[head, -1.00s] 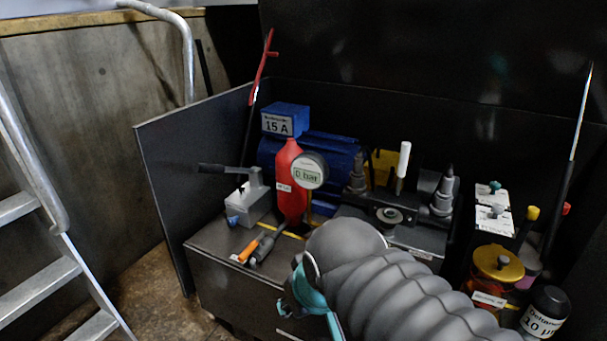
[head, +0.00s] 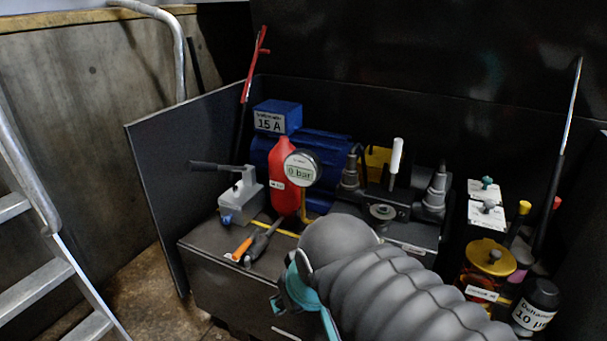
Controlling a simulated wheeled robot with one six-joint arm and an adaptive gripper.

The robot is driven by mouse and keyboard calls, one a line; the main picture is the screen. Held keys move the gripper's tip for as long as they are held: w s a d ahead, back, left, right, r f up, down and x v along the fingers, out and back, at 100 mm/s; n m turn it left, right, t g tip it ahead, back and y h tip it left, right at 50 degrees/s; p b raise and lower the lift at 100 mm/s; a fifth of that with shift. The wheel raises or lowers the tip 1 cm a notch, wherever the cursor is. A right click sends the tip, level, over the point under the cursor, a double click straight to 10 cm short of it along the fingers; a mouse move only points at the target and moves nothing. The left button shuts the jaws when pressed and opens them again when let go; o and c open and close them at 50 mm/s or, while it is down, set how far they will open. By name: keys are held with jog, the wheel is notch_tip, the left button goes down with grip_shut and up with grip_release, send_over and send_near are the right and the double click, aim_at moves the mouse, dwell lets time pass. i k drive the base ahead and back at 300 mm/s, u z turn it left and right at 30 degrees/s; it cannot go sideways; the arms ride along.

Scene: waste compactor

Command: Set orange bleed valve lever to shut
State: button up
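An orange lever-like piece (head: 240,250) lies low on the front left of the grey bench, beside a dark grey rounded piece (head: 262,243). I take it for the bleed valve lever; its exact position is too small to read. A red accumulator bottle (head: 284,175) with a round gauge (head: 301,169) reading 0 bar stands behind it. My gripper (head: 293,292), showing some teal, is to the right of and lower in the picture than the orange piece, apart from it.
A grey hand pump with a dark handle (head: 240,195) stands left of the red bottle. A blue motor box (head: 277,117) labelled 15 A is behind. Valves, a yellow-capped filter (head: 488,257) and a black-capped one (head: 537,303) are at right. A dark panel (head: 160,200) edges the left.

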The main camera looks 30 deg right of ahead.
aim_at(242, 248)
jog(key=u, duration=0.55)
jog(key=k, duration=1.3)
jog(key=u, duration=0.4)
jog(key=i, duration=0.6)
jog(key=u, duration=0.2)
